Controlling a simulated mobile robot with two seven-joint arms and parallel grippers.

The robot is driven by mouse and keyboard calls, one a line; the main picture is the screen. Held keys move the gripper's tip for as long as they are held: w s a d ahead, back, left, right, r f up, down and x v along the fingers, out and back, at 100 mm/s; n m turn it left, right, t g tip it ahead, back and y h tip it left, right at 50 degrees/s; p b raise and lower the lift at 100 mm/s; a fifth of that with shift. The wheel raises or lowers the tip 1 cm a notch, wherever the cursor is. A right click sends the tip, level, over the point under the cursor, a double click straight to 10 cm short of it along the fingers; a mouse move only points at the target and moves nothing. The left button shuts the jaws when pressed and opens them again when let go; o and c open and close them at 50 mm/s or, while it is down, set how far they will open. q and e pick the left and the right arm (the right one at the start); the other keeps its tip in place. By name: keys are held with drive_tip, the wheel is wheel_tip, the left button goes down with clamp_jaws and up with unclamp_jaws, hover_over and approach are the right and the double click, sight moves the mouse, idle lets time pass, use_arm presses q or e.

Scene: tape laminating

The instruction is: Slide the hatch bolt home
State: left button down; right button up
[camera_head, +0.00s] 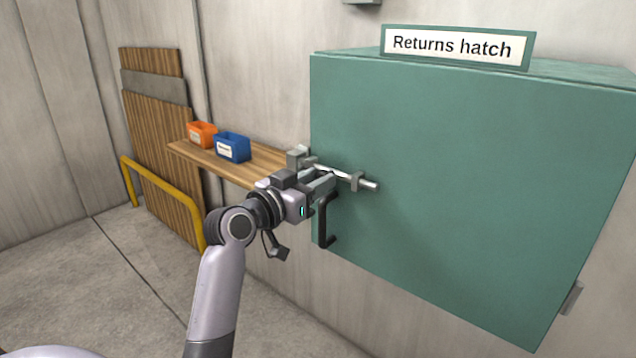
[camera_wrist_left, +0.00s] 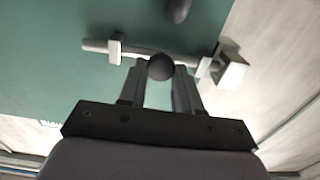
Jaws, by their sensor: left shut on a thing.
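The teal hatch (camera_head: 470,190) is closed, with a "Returns hatch" sign (camera_head: 455,46) on top. A silver bolt (camera_head: 370,184) lies across its left edge, held by a grey guide (camera_head: 357,181). A pale keeper block (camera_head: 297,157) sits on the left of the hatch edge; it also shows in the left wrist view (camera_wrist_left: 233,69). My left gripper (camera_head: 326,179) is shut on the bolt's dark round knob (camera_wrist_left: 160,67), which sits between the fingertips. The bolt's rod (camera_wrist_left: 94,45) sticks out past the guide on the side away from the keeper. I cannot tell whether its tip is inside the keeper.
A black pull handle (camera_head: 327,222) hangs just below the gripper. A wooden shelf (camera_head: 195,153) at the left holds an orange bin (camera_head: 202,134) and a blue bin (camera_head: 232,148). A yellow rail (camera_head: 165,183) stands by the wall. The floor at left is clear.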

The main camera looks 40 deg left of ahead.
use_arm(q)
drive_tip(key=shift+w+a, duration=0.1)
drive_tip(key=shift+a, duration=1.25)
drive_tip(key=c, duration=0.8)
unclamp_jaws()
drive_tip(key=shift+a, duration=0.15)
drive_tip(key=s+b, duration=0.1)
drive_tip(key=s, duration=0.6)
drive_tip(key=shift+a+b, duration=0.2)
drive_tip(key=shift+b, duration=0.1)
